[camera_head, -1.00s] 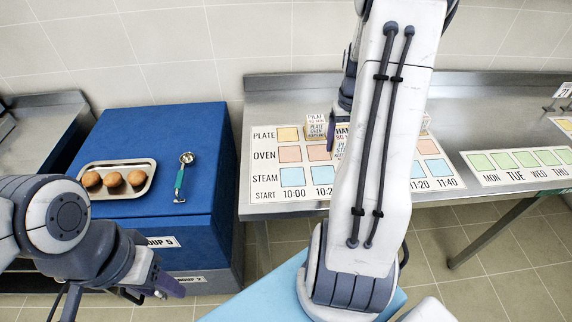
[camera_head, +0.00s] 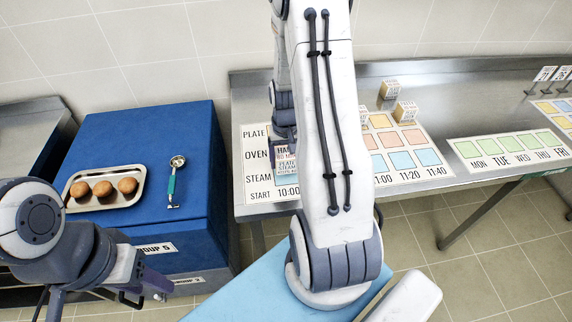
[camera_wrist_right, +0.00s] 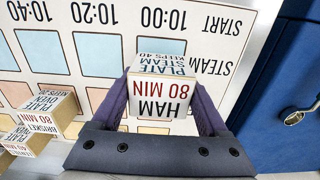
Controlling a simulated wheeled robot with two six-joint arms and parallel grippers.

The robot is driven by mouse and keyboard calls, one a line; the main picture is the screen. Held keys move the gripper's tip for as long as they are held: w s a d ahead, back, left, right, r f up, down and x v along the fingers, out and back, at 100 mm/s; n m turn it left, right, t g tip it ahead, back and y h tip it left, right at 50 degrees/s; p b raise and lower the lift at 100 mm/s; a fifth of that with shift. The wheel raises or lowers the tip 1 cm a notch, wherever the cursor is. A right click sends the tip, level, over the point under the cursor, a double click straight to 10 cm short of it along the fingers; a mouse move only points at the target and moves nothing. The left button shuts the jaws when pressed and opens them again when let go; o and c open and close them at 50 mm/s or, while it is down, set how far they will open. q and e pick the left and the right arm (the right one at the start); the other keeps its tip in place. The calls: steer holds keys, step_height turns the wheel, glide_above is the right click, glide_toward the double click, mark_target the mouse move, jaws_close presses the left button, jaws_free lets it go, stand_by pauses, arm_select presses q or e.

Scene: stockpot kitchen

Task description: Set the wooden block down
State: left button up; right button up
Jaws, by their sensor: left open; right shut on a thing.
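The wooden block (camera_wrist_right: 158,92), pale and labelled HAM 80 MIN, sits between the fingers of my right gripper (camera_wrist_right: 163,88), which is shut on it. In the head view the block (camera_head: 285,160) shows at the left part of the white schedule board (camera_head: 256,140), partly hidden by my right arm. In the right wrist view it lies over the 10:00 column, covering its oven square, with the steam square just beyond. I cannot tell whether it touches the board. My left gripper (camera_head: 150,290) is open and empty, low at the left, in front of the blue cabinet.
Two other labelled blocks (camera_head: 405,112) (camera_head: 390,90) stand at the board's back, right of my arm. A weekday card (camera_head: 510,150) lies further right on the steel table (camera_head: 440,115). The blue cabinet (camera_head: 150,130) carries a tray of buns (camera_head: 137,172) and a scoop (camera_head: 172,185).

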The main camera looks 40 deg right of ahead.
mark_target(286, 167)
steer(key=shift+f, duration=1.65)
steer(key=shift+f, duration=0.15)
steer(key=o, duration=1.4)
step_height(286, 167, up, 12)
steer(key=shift+r+b, duration=0.2)
steer(key=shift+b, duration=0.2)
steer(key=s+a+r+n, duration=0.1)
steer(key=a+r+n, duration=0.2)
steer(key=a, duration=0.6)
steer(key=a+r+n, duration=0.2)
steer(key=a+n, duration=0.1)
steer(key=a, duration=0.6)
steer(key=s+a+r+n, duration=0.1)
steer(key=s+a+n, duration=0.1)
steer(key=s+a, duration=0.2)
steer(key=s+a+r+n, duration=0.1)
steer(key=s+a+n, duration=0.2)
steer(key=s, duration=0.3)
steer(key=s+a+r+n+y, duration=0.1)
steer(key=s+a+n, duration=0.1)
steer(key=s+a, duration=0.3)
steer(key=shift+s+a+n, duration=0.2)
steer(key=shift+a+n, duration=0.2)
